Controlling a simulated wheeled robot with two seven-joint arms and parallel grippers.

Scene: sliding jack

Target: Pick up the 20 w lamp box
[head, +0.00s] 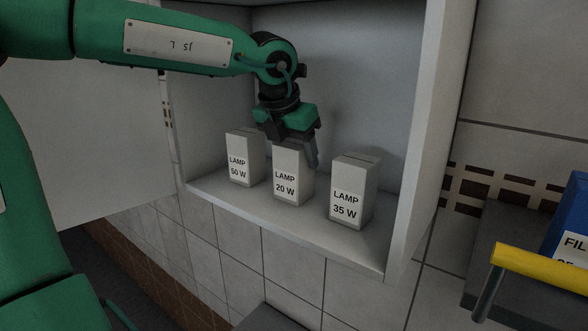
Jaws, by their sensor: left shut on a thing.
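The 20 W lamp box (287,187) is a white upright carton, labelled LAMP 20 W. It stands in the middle of three boxes on the floor of an open wall cabinet. My left gripper (296,150) points down at the top of this box and is shut on it. One finger shows at the box's right side; the other is hidden. The box looks upright and at shelf level; I cannot tell whether it touches the shelf. My right gripper is not in view.
The 50 W lamp box (240,170) stands close on the left, and the 35 W lamp box (347,205) on the right. The cabinet (250,207) has side walls around them. A blue box (574,225) and a yellow bar (545,268) are at the right edge.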

